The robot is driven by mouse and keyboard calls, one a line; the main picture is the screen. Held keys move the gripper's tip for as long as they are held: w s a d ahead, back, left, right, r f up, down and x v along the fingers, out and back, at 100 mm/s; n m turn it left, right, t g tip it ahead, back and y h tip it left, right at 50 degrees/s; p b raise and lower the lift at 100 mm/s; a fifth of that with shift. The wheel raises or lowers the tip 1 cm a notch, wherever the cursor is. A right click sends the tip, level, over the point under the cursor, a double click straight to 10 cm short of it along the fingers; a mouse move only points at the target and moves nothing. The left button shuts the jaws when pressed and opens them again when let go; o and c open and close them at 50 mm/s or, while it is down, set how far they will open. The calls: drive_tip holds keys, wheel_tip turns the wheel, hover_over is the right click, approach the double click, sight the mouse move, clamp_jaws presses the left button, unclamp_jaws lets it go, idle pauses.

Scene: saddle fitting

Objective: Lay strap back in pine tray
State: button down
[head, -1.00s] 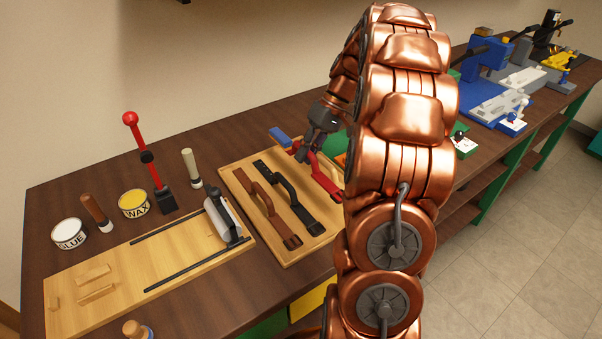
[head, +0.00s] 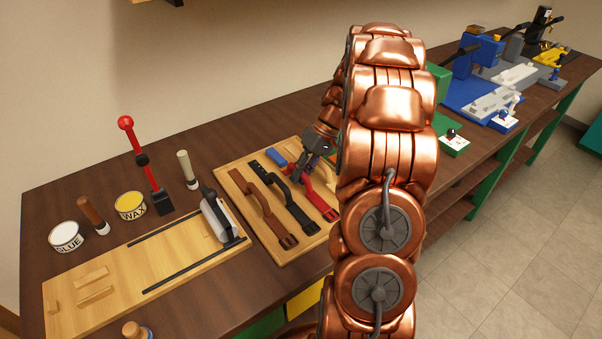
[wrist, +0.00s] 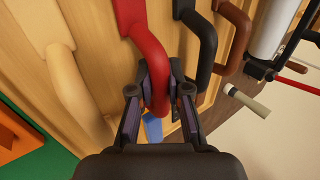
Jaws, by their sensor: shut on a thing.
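The pine tray (head: 243,185) lies on the bench in the head view. My gripper (head: 309,166) is shut on the red strap's raised loop. I cannot tell whether the red strap touches the tray. My arm hides the tray's right part in the head view.
A brown strap (head: 263,202) lies in the tray left of the black one. A pale strap (wrist: 62,85) shows on the red strap's other side. A wooden board with a roller (head: 216,218) adjoins the tray. A red-knobbed lever (head: 142,160) stands behind. A green block (wrist: 45,160) is nearby.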

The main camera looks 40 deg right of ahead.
drive_tip(key=c, duration=1.1)
unclamp_jaws()
drive_tip(key=shift+c, duration=0.2)
drive_tip(key=shift+r, duration=0.15)
drive_tip(key=shift+b+v, duration=1.15)
drive_tip(key=shift+v, duration=4.8)
drive_tip(key=shift+a, duration=0.15)
